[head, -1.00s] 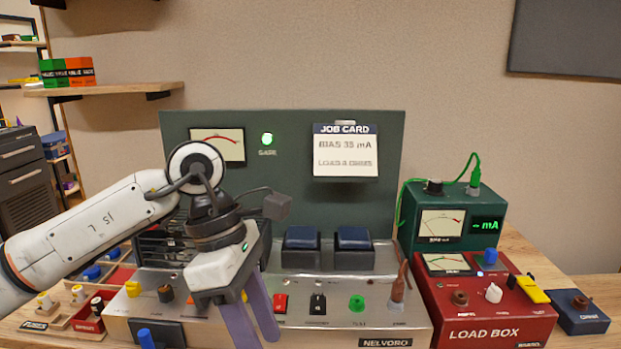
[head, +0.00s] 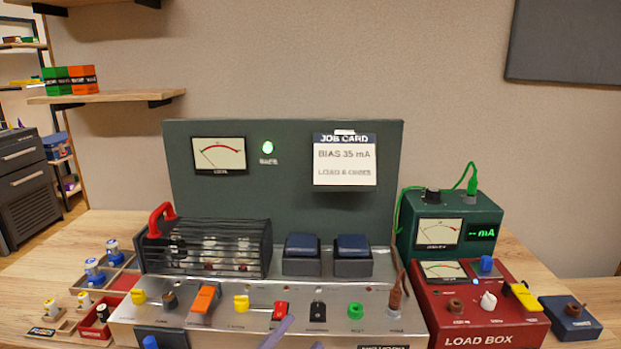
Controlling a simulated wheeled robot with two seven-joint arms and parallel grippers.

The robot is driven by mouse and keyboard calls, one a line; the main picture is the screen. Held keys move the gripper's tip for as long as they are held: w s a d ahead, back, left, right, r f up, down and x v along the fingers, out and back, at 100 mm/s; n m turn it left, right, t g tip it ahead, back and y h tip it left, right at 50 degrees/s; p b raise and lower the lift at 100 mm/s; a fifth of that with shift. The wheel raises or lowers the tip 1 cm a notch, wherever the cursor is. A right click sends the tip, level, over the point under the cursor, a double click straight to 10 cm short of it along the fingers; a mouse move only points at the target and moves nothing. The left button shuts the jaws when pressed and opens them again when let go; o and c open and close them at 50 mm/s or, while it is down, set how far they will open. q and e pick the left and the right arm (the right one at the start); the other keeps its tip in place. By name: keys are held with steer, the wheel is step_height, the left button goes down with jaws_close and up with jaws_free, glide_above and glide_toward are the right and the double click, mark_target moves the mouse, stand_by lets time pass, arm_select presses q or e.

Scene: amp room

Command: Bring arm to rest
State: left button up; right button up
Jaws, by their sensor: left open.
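My left gripper (head: 290,338) shows only as two pale purple fingertips at the bottom edge of the head view. They are apart, with nothing seen between them. The rest of my left arm is out of the picture. The tips overlap the lower front of the silver amplifier chassis (head: 215,333) in the picture; I cannot tell whether they touch it. My right gripper is not in view.
The chassis carries a caged tube section (head: 205,249) with a red handle (head: 160,219), two dark blue-topped blocks and several knobs. A red load box (head: 480,333) and green meter box (head: 455,245) stand right. Small parts trays (head: 75,325) lie left.

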arm_select(q)
steer(key=s+a+f+n+g+y, duration=0.25)
steer(key=a+f+n+y, duration=0.2)
steer(key=f, duration=0.45)
steer(key=s+a+f+n+g+y, duration=0.1)
steer(key=s+a+f+n+y, duration=0.3)
steer(key=f, duration=0.5)
steer(key=s+a+f+n+g, duration=0.2)
steer(key=s+f, duration=0.3)
steer(key=s, duration=0.1)
steer(key=s+a+f+n+g, duration=0.2)
steer(key=s+f+g, duration=0.1)
steer(key=s+f, duration=0.2)
steer(key=shift+s+a+f+n+y+p, duration=0.2)
steer(key=shift+s+a+n+y+p, duration=0.2)
steer(key=shift+s, duration=0.55)
steer(key=shift+d, duration=0.15)
